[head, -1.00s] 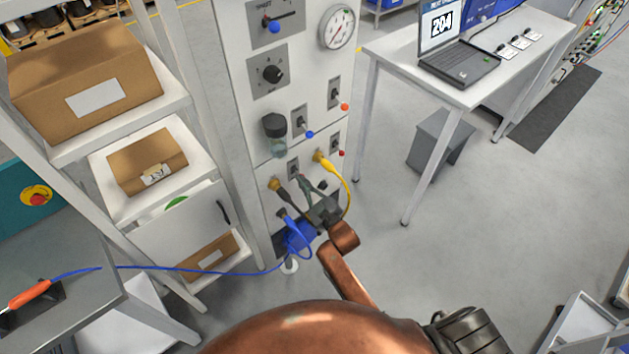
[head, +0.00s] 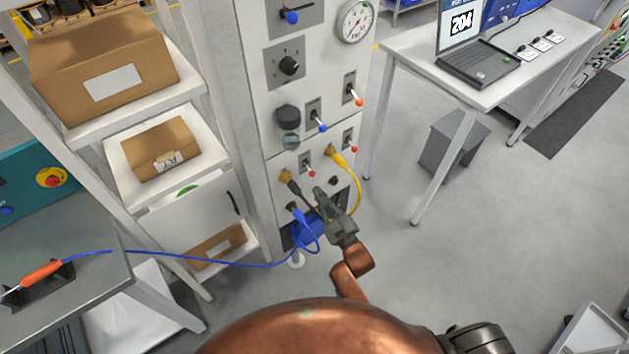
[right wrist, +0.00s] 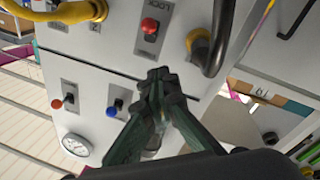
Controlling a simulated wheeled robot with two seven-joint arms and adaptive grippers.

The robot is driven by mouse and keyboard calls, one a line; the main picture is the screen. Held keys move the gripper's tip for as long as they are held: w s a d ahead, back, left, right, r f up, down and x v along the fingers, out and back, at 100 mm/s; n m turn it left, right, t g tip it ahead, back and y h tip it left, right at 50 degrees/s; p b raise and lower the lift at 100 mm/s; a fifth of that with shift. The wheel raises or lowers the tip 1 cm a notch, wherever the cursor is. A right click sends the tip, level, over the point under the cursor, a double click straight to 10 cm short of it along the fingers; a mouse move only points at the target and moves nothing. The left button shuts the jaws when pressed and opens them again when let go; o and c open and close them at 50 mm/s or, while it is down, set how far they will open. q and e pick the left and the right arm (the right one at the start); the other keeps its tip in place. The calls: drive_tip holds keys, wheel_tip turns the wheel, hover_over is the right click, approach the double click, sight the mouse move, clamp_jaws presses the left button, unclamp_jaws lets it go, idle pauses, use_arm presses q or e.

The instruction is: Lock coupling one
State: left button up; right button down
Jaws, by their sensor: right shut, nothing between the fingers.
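The grey panel (head: 270,130) carries a black-cabled coupling (head: 288,178) and a yellow-cabled coupling (head: 334,155). A lock lever with a red knob (head: 311,174) sits between them, its knob low on its plate. The knob also shows in the right wrist view (right wrist: 150,26), under the word LOCK, with the black coupling (right wrist: 199,42) to its right. My left gripper is out of view.
A blue plug (head: 298,214) with a blue cable hangs low on the panel, close left of my gripper. Other levers (head: 321,126) and a gauge (head: 356,21) are higher up. Shelves (head: 160,185) stand left, a table (head: 455,85) right.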

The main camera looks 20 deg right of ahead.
drive_tip(key=shift+s+d+f, duration=0.1)
drive_tip(key=shift+s+f, duration=0.25)
drive_tip(key=shift+s, duration=0.3)
drive_tip(key=shift+s+d+f, duration=0.1)
drive_tip(key=shift+s+f, duration=0.2)
drive_tip(key=shift+s, duration=0.35)
drive_tip(key=shift+s+d+f, duration=0.1)
drive_tip(key=shift+s+f, duration=0.25)
drive_tip(key=shift+s, duration=0.3)
